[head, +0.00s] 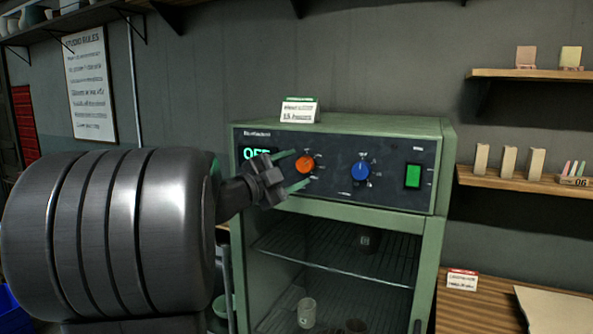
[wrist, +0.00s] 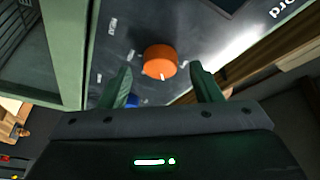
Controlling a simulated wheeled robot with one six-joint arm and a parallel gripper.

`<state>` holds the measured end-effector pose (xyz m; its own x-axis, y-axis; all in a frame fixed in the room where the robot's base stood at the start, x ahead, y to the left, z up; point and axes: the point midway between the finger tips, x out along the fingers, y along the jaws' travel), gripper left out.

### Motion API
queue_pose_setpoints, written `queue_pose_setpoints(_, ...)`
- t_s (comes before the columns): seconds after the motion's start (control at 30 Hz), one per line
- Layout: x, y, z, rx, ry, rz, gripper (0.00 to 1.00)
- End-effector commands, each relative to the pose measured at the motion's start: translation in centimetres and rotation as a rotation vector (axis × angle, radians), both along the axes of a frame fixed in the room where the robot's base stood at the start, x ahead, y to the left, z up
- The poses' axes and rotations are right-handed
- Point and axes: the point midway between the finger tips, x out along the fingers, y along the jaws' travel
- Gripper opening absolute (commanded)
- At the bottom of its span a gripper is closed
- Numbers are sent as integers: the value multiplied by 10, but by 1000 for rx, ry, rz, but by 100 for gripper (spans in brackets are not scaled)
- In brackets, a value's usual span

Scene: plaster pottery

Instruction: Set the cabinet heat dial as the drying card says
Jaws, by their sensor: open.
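The green drying cabinet (head: 425,128) has a dark control panel (head: 333,170) on top with a display reading "OFF" (head: 256,153). An orange dial (head: 305,164) sits left on the panel and a blue dial (head: 361,171) sits to its right. A small card (head: 299,111) stands on the cabinet top; its print is too small to read surely. My gripper (head: 290,170) is open in front of the orange dial. In the wrist view the orange dial (wrist: 160,61) lies ahead, between the line of the fingers (wrist: 162,86), apart from both. The blue dial is mostly hidden behind one finger there.
A lit green switch (head: 413,176) is at the panel's right. Cups (head: 306,313) stand on wire racks inside the cabinet. Shelves (head: 525,182) with sample tiles jut from the wall at right. A wooden table (head: 480,308) with a small card (head: 462,280) is at lower right.

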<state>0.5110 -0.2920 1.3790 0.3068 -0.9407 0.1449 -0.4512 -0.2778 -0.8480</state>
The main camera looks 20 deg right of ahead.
Motion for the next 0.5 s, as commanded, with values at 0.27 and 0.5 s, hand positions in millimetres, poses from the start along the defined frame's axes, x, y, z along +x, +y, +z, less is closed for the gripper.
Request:
queue_pose_setpoints(0.27,-17,55,-10,0,-1,7,58)
queue_pose_setpoints(0.5,-31,94,-16,0,0,4,58)
